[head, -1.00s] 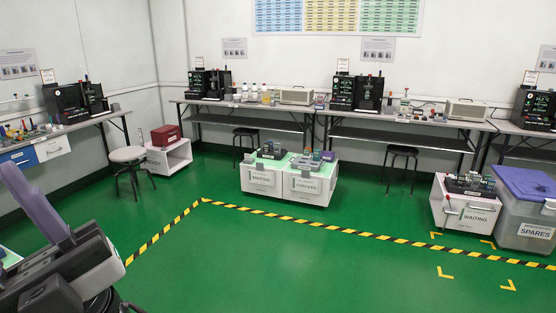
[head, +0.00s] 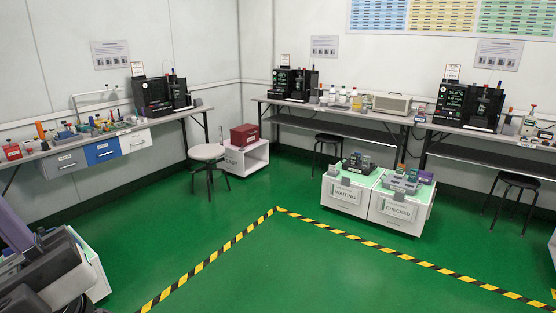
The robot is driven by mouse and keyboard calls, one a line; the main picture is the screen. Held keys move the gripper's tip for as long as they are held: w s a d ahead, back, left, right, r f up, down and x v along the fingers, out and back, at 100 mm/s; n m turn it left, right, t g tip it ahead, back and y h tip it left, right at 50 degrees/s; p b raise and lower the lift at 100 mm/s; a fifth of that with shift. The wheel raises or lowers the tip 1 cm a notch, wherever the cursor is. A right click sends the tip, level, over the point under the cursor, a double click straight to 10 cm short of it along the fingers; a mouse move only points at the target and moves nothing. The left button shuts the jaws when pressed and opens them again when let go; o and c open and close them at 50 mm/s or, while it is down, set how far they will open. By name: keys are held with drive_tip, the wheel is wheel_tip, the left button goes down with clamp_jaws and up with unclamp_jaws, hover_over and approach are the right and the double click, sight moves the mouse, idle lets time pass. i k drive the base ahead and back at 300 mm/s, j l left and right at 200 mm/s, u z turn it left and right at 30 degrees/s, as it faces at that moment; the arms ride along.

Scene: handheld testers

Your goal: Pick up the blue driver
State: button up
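I cannot single out a blue driver for sure. Several small coloured tools and parts lie on the left bench (head: 165,121), too small to tell apart. Among them are an upright orange handle (head: 40,130) and some blue bits (head: 66,133). Part of my own arm fills the lower left corner of the head view. My gripper's fingers cannot be made out there.
A round stool (head: 207,152) and a white box with a red case (head: 244,137) stand by the left bench. Crates marked WAITING (head: 345,195) and CHECKED (head: 399,210) stand right of centre. Striped tape (head: 277,209) marks the clear green floor.

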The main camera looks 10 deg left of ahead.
sight(92, 119)
drive_tip(key=i+j+u, duration=0.2)
drive_tip(key=i+u, duration=0.15)
drive_tip(key=i, duration=0.15)
drive_tip(key=i+j+u, duration=0.1)
drive_tip(key=i+u, duration=0.2)
drive_tip(key=i, duration=0.2)
drive_tip(key=i+u, duration=0.1)
drive_tip(key=i, duration=0.7)
drive_tip(key=i+u, duration=0.1)
drive_tip(key=i, duration=0.75)
drive_tip(key=i+l+u, duration=0.15)
drive_tip(key=i, duration=0.65)
drive_tip(key=i+u, duration=0.3)
drive_tip(key=i, duration=0.25)
drive_tip(key=i+u, duration=0.3)
drive_tip(key=i, duration=0.25)
drive_tip(key=i+j, duration=0.2)
drive_tip(key=i, duration=0.3)
drive_tip(key=i+j+u, duration=0.15)
drive_tip(key=i, duration=0.4)
drive_tip(key=j, duration=0.1)
